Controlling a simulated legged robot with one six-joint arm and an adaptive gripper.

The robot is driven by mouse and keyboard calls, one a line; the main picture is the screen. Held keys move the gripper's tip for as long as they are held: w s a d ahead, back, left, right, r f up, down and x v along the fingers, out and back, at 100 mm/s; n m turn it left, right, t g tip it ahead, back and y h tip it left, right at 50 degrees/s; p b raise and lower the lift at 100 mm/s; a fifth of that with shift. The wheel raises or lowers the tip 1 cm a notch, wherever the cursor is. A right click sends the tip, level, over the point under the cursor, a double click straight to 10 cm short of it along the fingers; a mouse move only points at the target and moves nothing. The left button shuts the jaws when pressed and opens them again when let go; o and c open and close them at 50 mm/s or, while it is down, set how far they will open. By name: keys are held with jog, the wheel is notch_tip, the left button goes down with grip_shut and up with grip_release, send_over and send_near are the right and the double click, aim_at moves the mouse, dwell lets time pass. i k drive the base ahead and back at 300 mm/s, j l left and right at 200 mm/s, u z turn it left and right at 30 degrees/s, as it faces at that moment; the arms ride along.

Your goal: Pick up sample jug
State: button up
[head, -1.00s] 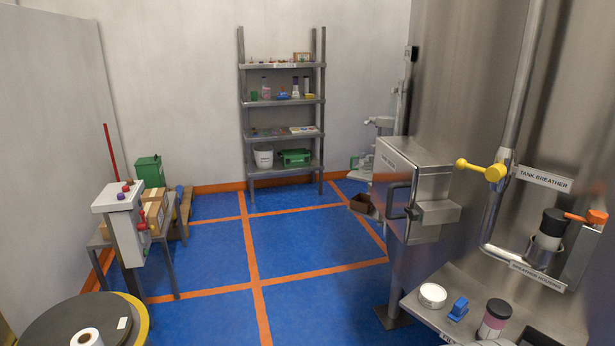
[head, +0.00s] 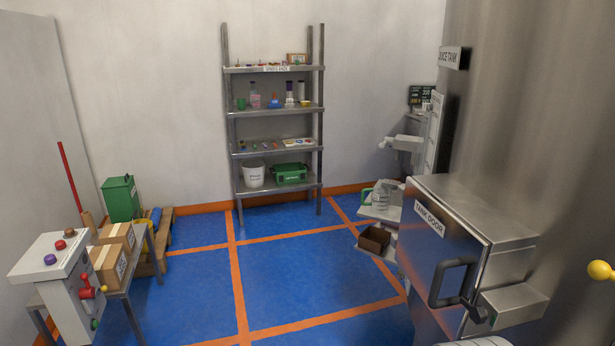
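A clear jug-like vessel (head: 380,198) stands on a small grey shelf (head: 372,215) at the right, beyond the tank door. A green handle-like shape (head: 366,196) shows at its left side. It looks like the sample jug, but it is small here and I cannot read any label on it. The tank door box stands close to its right and hides part of the shelf. My gripper is not in view.
The steel tank door (head: 440,265) with its dark handle juts out at right. A tall shelf rack (head: 275,110) stands at the back wall. A white control box (head: 55,270) and a table with cartons (head: 115,255) are at left. The blue floor (head: 300,275) between is clear.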

aim_at(382, 191)
jog(key=i+j+z, duration=0.2)
jog(key=i, duration=0.2)
jog(key=i+j+z, duration=0.2)
jog(key=i, duration=0.25)
jog(key=i+j+z, duration=0.1)
jog(key=i+z, duration=0.15)
jog(key=i, duration=0.15)
jog(key=j+z, duration=0.45)
jog(key=j, duration=0.8)
jog(key=i+j+z, duration=0.1)
jog(key=i, duration=0.35)
jog(key=i+j+z, duration=0.1)
jog(key=i+j, duration=0.15)
jog(key=i, duration=0.15)
jog(key=i+j+z, duration=0.1)
jog(key=i, duration=0.35)
jog(key=j, duration=0.1)
